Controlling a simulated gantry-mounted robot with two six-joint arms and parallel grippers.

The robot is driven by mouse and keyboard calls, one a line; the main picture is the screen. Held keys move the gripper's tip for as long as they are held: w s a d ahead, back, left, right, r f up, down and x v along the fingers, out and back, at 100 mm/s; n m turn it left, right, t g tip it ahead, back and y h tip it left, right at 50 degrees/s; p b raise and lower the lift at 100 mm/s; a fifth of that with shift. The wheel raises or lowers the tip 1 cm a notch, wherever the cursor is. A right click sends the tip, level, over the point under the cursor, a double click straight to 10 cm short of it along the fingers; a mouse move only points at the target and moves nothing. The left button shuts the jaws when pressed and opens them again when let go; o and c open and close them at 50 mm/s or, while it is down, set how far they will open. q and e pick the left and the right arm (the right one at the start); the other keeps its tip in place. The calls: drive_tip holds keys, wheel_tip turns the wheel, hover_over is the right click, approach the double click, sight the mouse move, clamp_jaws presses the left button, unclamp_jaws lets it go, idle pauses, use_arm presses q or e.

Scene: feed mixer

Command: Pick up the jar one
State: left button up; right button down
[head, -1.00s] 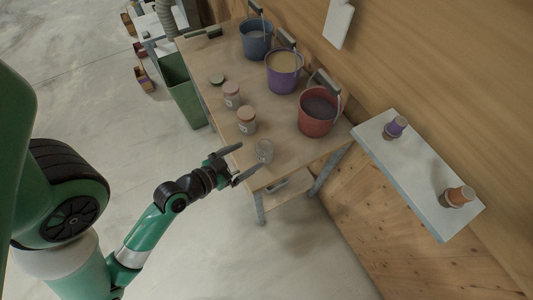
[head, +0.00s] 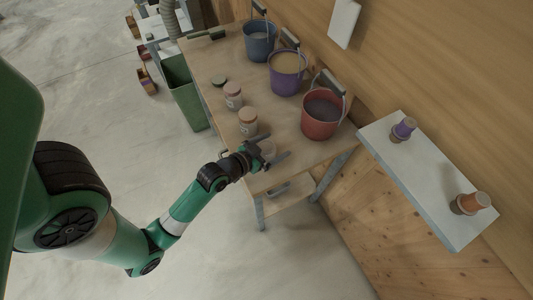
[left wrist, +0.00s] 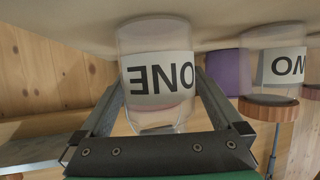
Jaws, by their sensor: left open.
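The jar one (left wrist: 158,48) is a clear, lidless jar with a white label reading ONE, inverted in the left wrist view. It stands near the front end of the wooden table; in the head view my gripper partly hides it. My left gripper (head: 275,150) is open, with a finger on each side of the jar. I cannot tell whether the fingers touch it. My right gripper is not in view.
Two lidded jars (head: 248,128) (head: 233,101) stand behind on the table (head: 215,65). A red bucket (head: 318,122), a purple bucket (head: 284,82) and a blue bucket (head: 258,45) line the wall side.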

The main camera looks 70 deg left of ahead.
sight(264, 147)
use_arm(q)
drive_tip(key=shift+c, duration=0.2)
drive_tip(key=c, duration=1.3)
drive_tip(key=shift+r+p, duration=0.4)
drive_tip(key=shift+r, duration=0.15)
wheel_tip(264, 147, up, 3)
drive_tip(key=shift+f+p, duration=0.1)
drive_tip(key=shift+p, duration=0.75)
drive_tip(key=s+r, duration=0.1)
drive_tip(key=s+d+r+p, duration=0.1)
drive_tip(key=r, duration=0.1)
drive_tip(key=s+r+p, duration=0.1)
drive_tip(key=shift+s+d+r, duration=0.15)
drive_tip(key=shift+s+d, duration=0.05)
drive_tip(key=shift+d, duration=0.05)
drive_tip(key=shift+r+p+v, duration=0.15)
drive_tip(key=shift+p+v, duration=1)
drive_tip(key=shift+v, duration=1.7)
drive_tip(key=shift+r+p+v, duration=0.1)
drive_tip(key=shift+p+v, duration=1)
drive_tip(key=shift+v, duration=1.8)
